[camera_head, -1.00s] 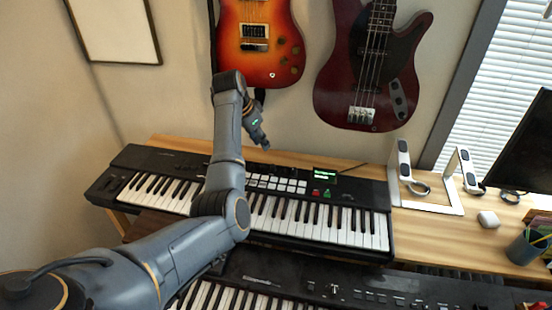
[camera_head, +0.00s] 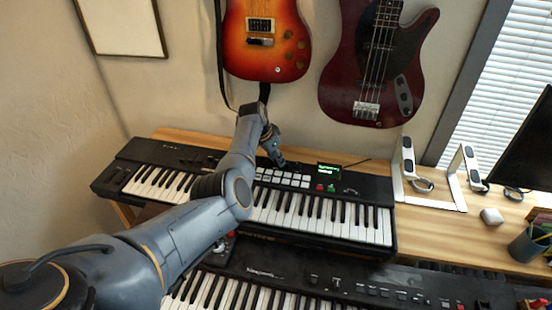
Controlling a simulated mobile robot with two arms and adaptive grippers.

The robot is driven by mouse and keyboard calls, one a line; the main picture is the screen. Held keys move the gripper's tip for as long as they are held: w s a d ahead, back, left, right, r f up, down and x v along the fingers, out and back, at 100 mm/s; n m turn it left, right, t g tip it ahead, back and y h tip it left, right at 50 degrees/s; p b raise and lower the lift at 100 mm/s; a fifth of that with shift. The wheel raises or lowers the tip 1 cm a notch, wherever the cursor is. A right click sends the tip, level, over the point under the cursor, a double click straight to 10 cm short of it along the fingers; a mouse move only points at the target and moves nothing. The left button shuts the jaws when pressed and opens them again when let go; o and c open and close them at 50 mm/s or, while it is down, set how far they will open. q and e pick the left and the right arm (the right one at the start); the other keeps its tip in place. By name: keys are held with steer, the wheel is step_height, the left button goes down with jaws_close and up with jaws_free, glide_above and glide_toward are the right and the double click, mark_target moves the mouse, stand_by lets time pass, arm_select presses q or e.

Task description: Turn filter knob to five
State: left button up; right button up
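The rear black keyboard (camera_head: 350,205) lies on the wooden desk, with a lit green screen (camera_head: 328,171), pale pads (camera_head: 290,180) and small red and green buttons on its panel. A front keyboard (camera_head: 300,273) has small controls on its dark top, including a knob-like one (camera_head: 336,284). No label tells me which control is the filter knob. My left arm reaches across both keyboards. My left gripper (camera_head: 280,162) points down at the rear keyboard's panel, just behind the pads. It is too small to tell its finger opening or any contact. My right gripper is not in view.
An orange sunburst guitar (camera_head: 290,55) and a dark red bass (camera_head: 342,75) hang on the wall behind the desk.

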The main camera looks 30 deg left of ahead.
arm_select(q)
steer(key=shift+c, duration=0.6)
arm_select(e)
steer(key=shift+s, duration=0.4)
arm_select(q)
jaws_close()
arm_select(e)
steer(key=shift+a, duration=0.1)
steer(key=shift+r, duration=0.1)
